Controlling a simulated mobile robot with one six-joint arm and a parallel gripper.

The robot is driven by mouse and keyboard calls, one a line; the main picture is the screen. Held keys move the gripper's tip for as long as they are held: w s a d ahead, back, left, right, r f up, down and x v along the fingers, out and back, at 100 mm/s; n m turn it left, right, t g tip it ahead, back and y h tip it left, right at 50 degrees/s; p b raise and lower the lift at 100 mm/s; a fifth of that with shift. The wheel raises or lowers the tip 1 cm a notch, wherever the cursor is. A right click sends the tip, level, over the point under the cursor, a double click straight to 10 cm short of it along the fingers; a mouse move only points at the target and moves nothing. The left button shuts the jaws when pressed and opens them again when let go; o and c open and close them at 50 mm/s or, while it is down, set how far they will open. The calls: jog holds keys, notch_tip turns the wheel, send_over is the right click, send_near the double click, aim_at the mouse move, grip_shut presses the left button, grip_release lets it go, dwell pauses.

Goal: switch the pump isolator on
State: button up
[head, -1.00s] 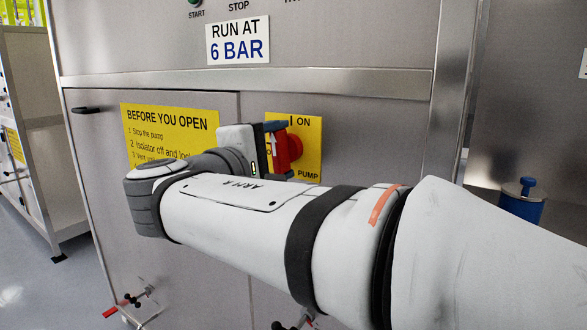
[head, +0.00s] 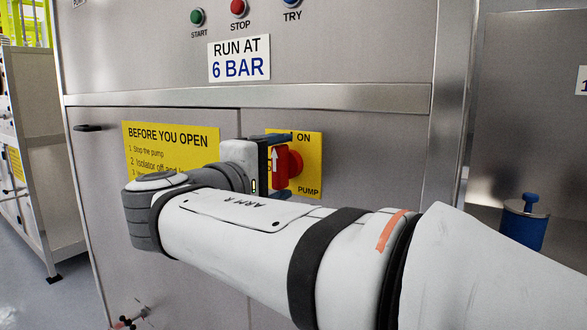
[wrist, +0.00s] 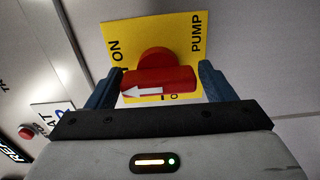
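The pump isolator is a red rotary handle (head: 282,165) on a yellow plate (head: 312,165) marked ON at the top and PUMP at the bottom. A white arrow on the handle points up, toward the ON side. In the wrist view the red handle (wrist: 158,82) lies crosswise, its arrow pointing left toward the ON lettering. My gripper (wrist: 162,80) is open, with one blue finger at each end of the handle. The fingers sit very close to the ends; whether they touch is unclear. My gripper also shows in the head view (head: 278,168), partly covering the plate.
A yellow BEFORE YOU OPEN sign (head: 170,136) is left of the isolator, partly behind my arm. Above are a RUN AT 6 BAR label (head: 239,58), a green START button (head: 197,17) and a red STOP button (head: 238,8). A blue-topped fitting (head: 527,215) stands at right.

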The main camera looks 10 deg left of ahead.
aim_at(274, 168)
jog(key=shift+o, duration=1)
jog(key=shift+r, duration=0.1)
jog(key=p+v, duration=0.1)
jog(key=v, duration=0.5)
jog(key=shift+s+a+p, duration=0.15)
jog(key=shift+s+p, duration=0.1)
jog(key=shift+p, duration=0.1)
jog(key=shift+s+a, duration=0.2)
jog(key=shift+s, duration=0.4)
jog(key=shift+s, duration=0.1)
